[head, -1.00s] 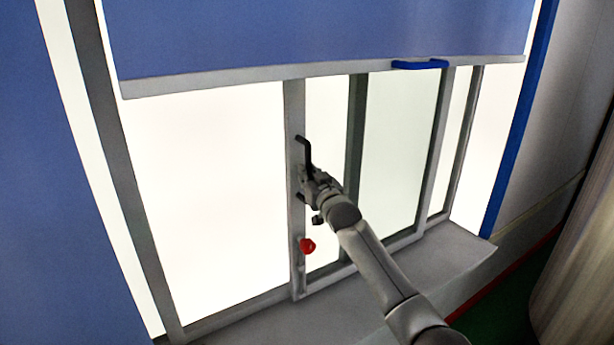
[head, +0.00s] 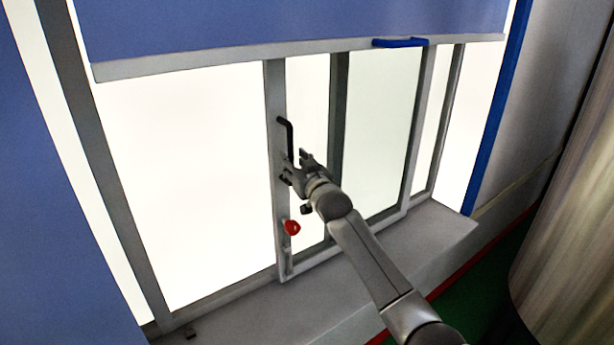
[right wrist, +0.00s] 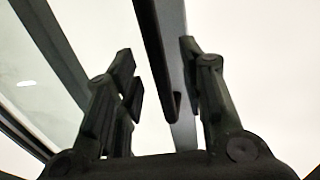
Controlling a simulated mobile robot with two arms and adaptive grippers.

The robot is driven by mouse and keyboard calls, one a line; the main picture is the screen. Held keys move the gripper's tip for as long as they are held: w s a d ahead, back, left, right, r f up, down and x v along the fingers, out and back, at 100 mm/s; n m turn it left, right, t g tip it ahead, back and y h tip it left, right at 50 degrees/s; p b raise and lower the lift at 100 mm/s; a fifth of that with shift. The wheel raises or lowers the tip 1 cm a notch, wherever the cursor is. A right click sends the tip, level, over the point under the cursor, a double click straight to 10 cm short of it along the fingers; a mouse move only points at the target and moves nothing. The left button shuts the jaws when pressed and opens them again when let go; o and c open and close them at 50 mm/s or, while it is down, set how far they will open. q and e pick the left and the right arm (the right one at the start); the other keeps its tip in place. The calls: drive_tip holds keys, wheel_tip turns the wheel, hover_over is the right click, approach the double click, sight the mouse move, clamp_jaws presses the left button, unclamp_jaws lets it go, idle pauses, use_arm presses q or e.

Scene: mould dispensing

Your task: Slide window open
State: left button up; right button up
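The window has a grey sash upright (head: 274,100) with a black L-shaped handle (head: 288,138) on it. A red knob (head: 292,228) sits lower on the same upright. My right gripper (head: 297,168) is open beside the handle's lower end, slightly to its right. In the right wrist view the two fingers of my right gripper (right wrist: 158,70) are spread apart. The dark handle bar (right wrist: 154,50) runs down between them, with the grey upright (right wrist: 179,90) behind. I cannot tell whether a finger touches the handle. My left gripper is not in view.
A blue blind (head: 290,25) with a blue pull (head: 400,42) covers the window's top. A grey sill (head: 420,235) runs below. A blue wall panel (head: 50,220) stands at the left, and a large brownish surface (head: 570,230) stands close at the right.

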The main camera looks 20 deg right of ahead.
drive_tip(key=s+d, duration=0.1)
drive_tip(key=s, duration=0.7)
drive_tip(key=shift+s, duration=0.25)
drive_tip(key=s+d+f+g+h+b, duration=0.1)
drive_tip(key=s+f+g, duration=0.15)
drive_tip(key=f, duration=1.05)
drive_tip(key=s+d+f+g, duration=0.1)
drive_tip(key=s+f+g, duration=0.15)
drive_tip(key=f, duration=0.95)
drive_tip(key=s+f+g+h+b, duration=0.1)
drive_tip(key=s+f, duration=0.3)
drive_tip(key=f, duration=0.9)
drive_tip(key=s+d+f+g, duration=0.1)
drive_tip(key=s+f+g, duration=0.3)
drive_tip(key=s+f, duration=1.4)
drive_tip(key=s+f+g, duration=0.2)
drive_tip(key=s+f, duration=0.4)
drive_tip(key=s, duration=0.6)
drive_tip(key=s+f+g+b, duration=0.1)
drive_tip(key=s+f, duration=0.5)
drive_tip(key=s, duration=0.7)
drive_tip(key=s+f+n+g+b, duration=0.1)
drive_tip(key=s+f+g, duration=0.2)
drive_tip(key=s+f, duration=0.4)
drive_tip(key=s, duration=0.5)
drive_tip(key=shift+s+a+g, duration=0.25)
drive_tip(key=shift+s+g, duration=0.1)
drive_tip(key=shift+g, duration=0.05)
